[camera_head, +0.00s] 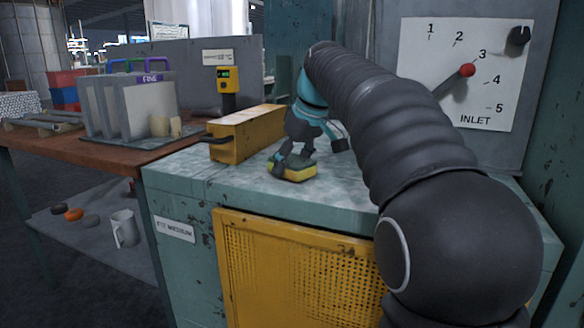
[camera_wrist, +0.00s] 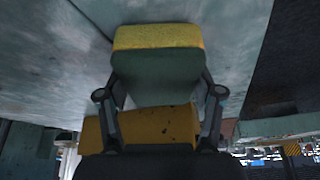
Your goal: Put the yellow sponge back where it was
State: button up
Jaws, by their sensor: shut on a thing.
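The yellow sponge (camera_head: 292,174) has a dark green layer and is at the speckled top of the teal cabinet (camera_head: 345,187). In the wrist view the sponge (camera_wrist: 158,37) shows its yellow face and a broad green side between the fingers. My gripper (camera_head: 291,163) is shut on the sponge, with one finger on each side of it; the gripper also shows in the wrist view (camera_wrist: 160,82). I cannot tell whether the sponge touches the cabinet top or hangs just above it.
A long yellow box (camera_head: 237,139) stands left of my gripper on the cabinet. An INLET dial panel (camera_head: 480,97) is on the wall behind my arm. A brown table (camera_head: 60,147) with a grey rack (camera_head: 130,106) is at left. Bare cabinet top lies in front of the sponge.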

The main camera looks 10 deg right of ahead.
jog(key=shift+f, duration=0.3)
jog(key=o, duration=1)
jog(key=shift+r, duration=0.15)
jog(key=p+v, duration=0.2)
jog(key=v, duration=1)
jog(key=shift+w+r+p, duration=0.1)
jog(key=shift+p, duration=0.3)
